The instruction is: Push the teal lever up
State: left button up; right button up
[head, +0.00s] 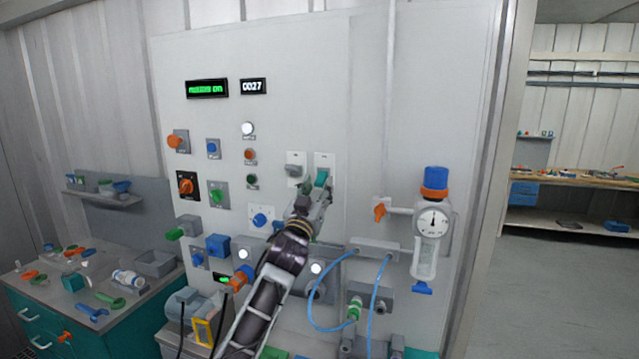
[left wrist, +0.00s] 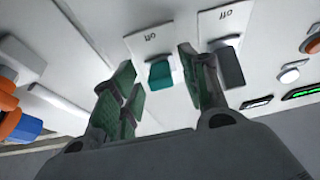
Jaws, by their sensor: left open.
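The teal lever (head: 322,177) sits on a white plate on the upright grey panel, right of a similar grey lever (head: 294,171). In the left wrist view the teal lever (left wrist: 161,74) lies between and beyond the two fingers, on a plate marked "off". My left gripper (head: 315,193) is at the lever's lower end in the head view and hides part of it. The left wrist view shows the gripper (left wrist: 157,62) open, with nothing held between its pads. Whether a finger touches the lever I cannot tell. My right gripper is not in view.
The grey lever (left wrist: 229,68) is close beside one finger in the left wrist view. Right of the levers stand an orange-handled valve (head: 380,211) and a gauge (head: 433,221). Several knobs and buttons lie left. Blue hoses (head: 312,292) hang below.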

pick_arm(q)
jog(key=shift+x, duration=0.8)
jog(key=shift+c, duration=0.3)
grip_shut()
